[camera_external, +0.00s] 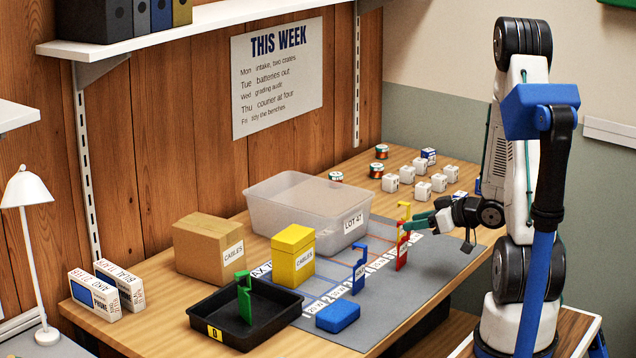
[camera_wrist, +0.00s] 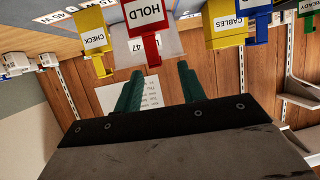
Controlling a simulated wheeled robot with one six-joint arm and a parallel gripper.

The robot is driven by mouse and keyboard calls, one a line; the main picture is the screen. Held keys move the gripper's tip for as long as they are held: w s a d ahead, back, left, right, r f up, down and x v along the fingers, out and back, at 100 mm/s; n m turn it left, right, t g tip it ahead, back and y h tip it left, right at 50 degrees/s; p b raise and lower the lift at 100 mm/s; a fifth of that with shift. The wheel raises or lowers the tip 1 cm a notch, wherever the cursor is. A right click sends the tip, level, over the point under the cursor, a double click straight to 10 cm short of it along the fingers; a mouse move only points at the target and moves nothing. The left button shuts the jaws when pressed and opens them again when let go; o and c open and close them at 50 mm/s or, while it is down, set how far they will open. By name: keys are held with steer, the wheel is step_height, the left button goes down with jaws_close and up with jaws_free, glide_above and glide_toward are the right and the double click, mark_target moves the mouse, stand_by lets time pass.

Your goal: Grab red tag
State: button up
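The red tag (camera_external: 402,252) stands upright on the grey mat, with a hook at its top. In the wrist view the red tag (camera_wrist: 150,50) shows a white HOLD label, just beyond the fingertips and roughly in line with the gap. My gripper (camera_external: 419,222) is close to it on its right side in the external view. In the wrist view the green fingers of my gripper (camera_wrist: 157,75) are apart, with nothing held between them. Whether a finger touches the tag cannot be told.
A yellow CHECK tag (camera_wrist: 94,40) stands close beside the red one. A blue tag (camera_external: 358,270), a yellow box (camera_external: 293,255) and a clear LOT 47 bin (camera_external: 300,225) stand nearby. A green tag (camera_external: 244,298) is in the black tray (camera_external: 205,318). The mat's right part (camera_external: 440,260) is clear.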

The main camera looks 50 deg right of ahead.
mark_target(403, 245)
steer(key=x, duration=0.6)
steer(key=shift+w+d, duration=0.25)
steer(key=shift+w, duration=0.1)
steer(key=shift+f, duration=0.15)
jaws_close()
